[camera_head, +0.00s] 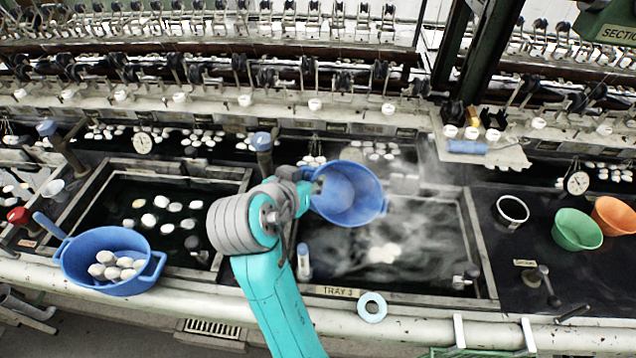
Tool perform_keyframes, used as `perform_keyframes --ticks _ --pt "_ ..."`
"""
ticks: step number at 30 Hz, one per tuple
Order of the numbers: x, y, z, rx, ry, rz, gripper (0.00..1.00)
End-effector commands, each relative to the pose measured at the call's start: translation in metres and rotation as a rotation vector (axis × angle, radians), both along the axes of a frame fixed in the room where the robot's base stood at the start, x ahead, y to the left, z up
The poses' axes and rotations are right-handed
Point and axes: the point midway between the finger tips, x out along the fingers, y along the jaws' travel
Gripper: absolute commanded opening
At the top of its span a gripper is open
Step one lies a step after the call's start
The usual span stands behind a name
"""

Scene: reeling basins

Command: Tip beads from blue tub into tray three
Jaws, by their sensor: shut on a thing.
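My gripper (314,188) is shut on the left side of a blue tub (350,190). The tub is held over tray three (478,240), the dark basin behind the "TRAY 3" label (341,291). It is tilted, with its open mouth partly facing the camera; I see blue inner wall and no beads there. My gripper's fingertips are partly hidden by the arm and the tub.
The left basin (125,195) holds several white ovals. A green bowl (577,229), an orange bowl (615,215) and a dark cup (512,211) stand right. A pale ring (372,307) lies on the front edge.

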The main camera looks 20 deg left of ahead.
Motion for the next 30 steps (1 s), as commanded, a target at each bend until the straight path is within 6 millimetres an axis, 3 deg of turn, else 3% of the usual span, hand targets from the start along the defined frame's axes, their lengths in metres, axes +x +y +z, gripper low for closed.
perform_keyframes --ticks 7,18,30 --pt "0.012 0.026 -0.011 -0.206 0.098 0.0 0.0" --pt "0.019 0.041 -0.026 -0.651 0.313 0.0 0.0" --pt "0.022 0.045 -0.032 -0.822 0.393 0.0 0.0"
